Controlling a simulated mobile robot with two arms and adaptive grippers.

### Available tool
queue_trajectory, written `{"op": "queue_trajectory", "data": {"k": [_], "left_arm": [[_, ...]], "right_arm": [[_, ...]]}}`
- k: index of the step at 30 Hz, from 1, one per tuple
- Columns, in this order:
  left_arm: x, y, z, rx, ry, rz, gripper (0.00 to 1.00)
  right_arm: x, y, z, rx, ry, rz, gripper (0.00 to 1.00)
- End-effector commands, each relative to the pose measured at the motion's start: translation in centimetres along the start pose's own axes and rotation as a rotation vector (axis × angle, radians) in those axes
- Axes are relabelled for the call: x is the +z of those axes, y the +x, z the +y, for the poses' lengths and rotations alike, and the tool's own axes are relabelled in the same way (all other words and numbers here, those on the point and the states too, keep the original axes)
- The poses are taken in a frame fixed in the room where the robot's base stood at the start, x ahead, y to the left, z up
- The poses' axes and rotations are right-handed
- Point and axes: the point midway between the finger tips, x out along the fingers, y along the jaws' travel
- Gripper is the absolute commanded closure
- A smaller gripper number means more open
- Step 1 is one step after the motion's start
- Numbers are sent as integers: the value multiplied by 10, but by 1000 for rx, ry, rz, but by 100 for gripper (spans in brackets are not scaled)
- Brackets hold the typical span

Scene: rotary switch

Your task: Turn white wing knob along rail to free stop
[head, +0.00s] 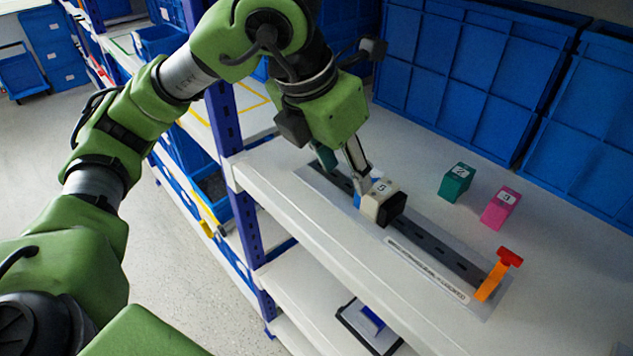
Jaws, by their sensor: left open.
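A white block-like knob (379,191) with a dark printed mark on top and a black front face sits on a dark slotted rail (435,246). The rail runs diagonally along the white shelf. An orange post with a red top (495,274) stands at the rail's near right end. A teal piece (326,158) shows at the far left end, partly behind my arm. My left gripper (359,168) points down just behind the knob, its fingers open. The fingertips are partly hidden by the knob, so I cannot tell whether they touch it. My right gripper is out of view.
A green block (456,182) and a pink block (500,207) stand on the shelf right of the rail. Large blue bins (470,75) line the back. A blue upright post (244,215) stands left of the shelf (330,232). A printed label strip lies along the rail's front.

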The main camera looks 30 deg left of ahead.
Motion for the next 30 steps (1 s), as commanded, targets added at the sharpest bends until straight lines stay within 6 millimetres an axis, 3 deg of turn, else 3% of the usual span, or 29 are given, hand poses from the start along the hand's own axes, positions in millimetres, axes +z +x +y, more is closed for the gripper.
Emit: {"op": "queue_trajectory", "data": {"k": [3, 10, 30], "left_arm": [[-23, -9, 1, 1, 0, -1, 60], [-49, -20, 0, 0, -1, -1, 60], [-54, -22, 0, -1, -1, 0, 60]], "right_arm": [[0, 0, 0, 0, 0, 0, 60], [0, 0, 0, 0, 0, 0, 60], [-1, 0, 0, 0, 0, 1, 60]]}}
